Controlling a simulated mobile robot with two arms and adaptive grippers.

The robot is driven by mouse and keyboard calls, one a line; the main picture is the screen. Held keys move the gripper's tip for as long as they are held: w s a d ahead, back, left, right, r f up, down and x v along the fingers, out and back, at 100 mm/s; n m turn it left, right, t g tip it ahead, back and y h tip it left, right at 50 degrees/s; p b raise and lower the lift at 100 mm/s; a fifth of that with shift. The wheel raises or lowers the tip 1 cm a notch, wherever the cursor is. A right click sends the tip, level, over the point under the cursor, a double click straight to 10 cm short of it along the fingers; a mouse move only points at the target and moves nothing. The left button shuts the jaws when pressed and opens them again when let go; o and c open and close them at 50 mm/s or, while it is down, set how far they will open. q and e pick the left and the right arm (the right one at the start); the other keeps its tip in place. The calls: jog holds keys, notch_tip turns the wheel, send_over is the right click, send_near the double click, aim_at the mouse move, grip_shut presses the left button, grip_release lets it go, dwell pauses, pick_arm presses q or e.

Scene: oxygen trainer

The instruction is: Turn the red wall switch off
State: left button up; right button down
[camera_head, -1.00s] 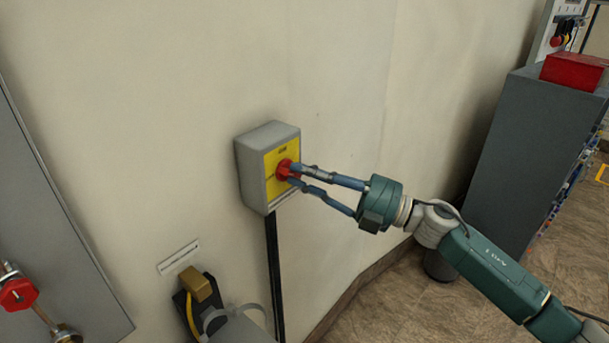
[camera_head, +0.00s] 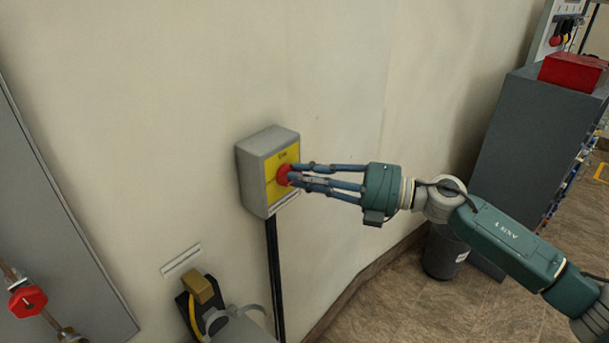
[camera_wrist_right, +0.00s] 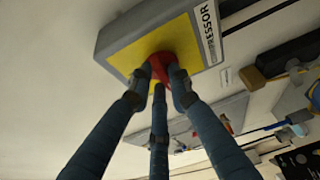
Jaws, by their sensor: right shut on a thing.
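The red wall switch (camera_head: 283,175) is a red knob on the yellow face of a grey box (camera_head: 253,178) fixed to the wall. My right gripper (camera_head: 292,176) comes from the right with its blue fingers shut on the knob. In the right wrist view the fingers (camera_wrist_right: 161,80) close around the red knob (camera_wrist_right: 162,66), and part of it is hidden behind them. The knob's exact setting cannot be read. My left gripper is not in view.
A black conduit (camera_head: 275,270) runs down the wall below the box. A brown-yellow plug (camera_head: 197,285) sits lower left, and a grey panel with a red valve knob (camera_head: 27,300) is at far left. A grey cabinet (camera_head: 520,150) with a red box (camera_head: 571,71) stands right.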

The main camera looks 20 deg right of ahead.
dwell(0.3)
jog(key=c, duration=1.6)
grip_release()
jog(key=shift+v, duration=6)
